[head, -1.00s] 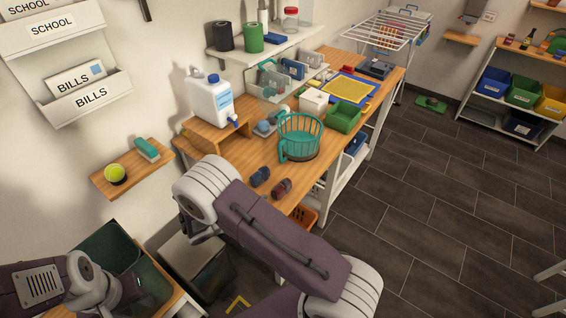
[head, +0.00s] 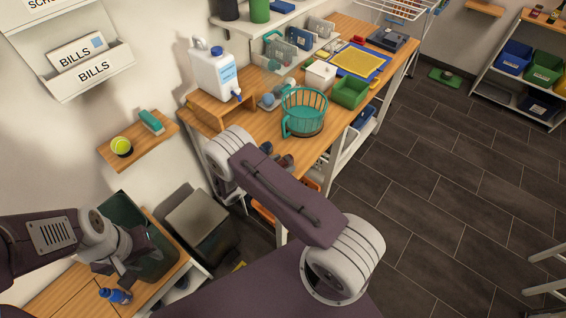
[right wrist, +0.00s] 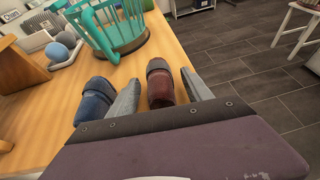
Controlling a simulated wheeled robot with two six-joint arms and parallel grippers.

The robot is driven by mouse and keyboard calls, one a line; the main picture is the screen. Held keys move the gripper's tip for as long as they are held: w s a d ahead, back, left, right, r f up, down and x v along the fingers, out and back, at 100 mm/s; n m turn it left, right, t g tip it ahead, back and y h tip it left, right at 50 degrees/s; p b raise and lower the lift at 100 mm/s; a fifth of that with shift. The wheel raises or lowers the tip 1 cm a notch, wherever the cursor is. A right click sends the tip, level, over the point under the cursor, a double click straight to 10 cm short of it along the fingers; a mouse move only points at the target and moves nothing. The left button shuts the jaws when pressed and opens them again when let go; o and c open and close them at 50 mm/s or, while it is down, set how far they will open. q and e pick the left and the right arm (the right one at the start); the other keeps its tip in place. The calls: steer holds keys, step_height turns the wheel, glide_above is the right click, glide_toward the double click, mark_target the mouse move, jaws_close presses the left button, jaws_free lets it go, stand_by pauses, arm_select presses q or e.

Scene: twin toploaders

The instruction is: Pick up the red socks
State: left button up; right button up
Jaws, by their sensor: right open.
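The red socks (right wrist: 160,88) are a dark red roll with a grey end, lying on the wooden worktop (right wrist: 55,125). In the right wrist view my right gripper (right wrist: 158,92) is open, with one finger on each side of the red socks. Whether the fingers touch them I cannot tell. A similar blue roll (right wrist: 94,102) lies just outside the left finger. In the head view the red roll (head: 287,160) shows partly behind my right arm, which hides the right gripper. My left gripper (head: 122,266) is at the lower left, beside a dark green bin; its jaws are unclear.
A teal basket (head: 304,112) stands on the worktop just beyond the socks. A white water container (head: 213,72) on a wooden riser, a green bin (head: 350,92) and a white box (head: 320,75) are further back. A blue bottle (head: 115,295) is near my left gripper.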

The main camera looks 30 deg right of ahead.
mark_target(286, 163)
steer(key=shift+w+d+f, duration=0.2)
steer(key=shift+d+f, duration=0.05)
steer(key=shift+d, duration=0.15)
steer(key=shift+a+r, duration=0.1)
jaws_close()
steer(key=r, duration=0.3)
steer(key=s+r+b, duration=0.1)
steer(key=shift+d+r, duration=0.35)
steer(key=shift+d, duration=0.05)
steer(key=s+d+r+b, duration=0.1)
steer(key=s+d+r, duration=0.5)
steer(key=s, duration=0.2)
steer(key=shift+s+r, duration=0.15)
steer(key=shift+s, duration=0.1)
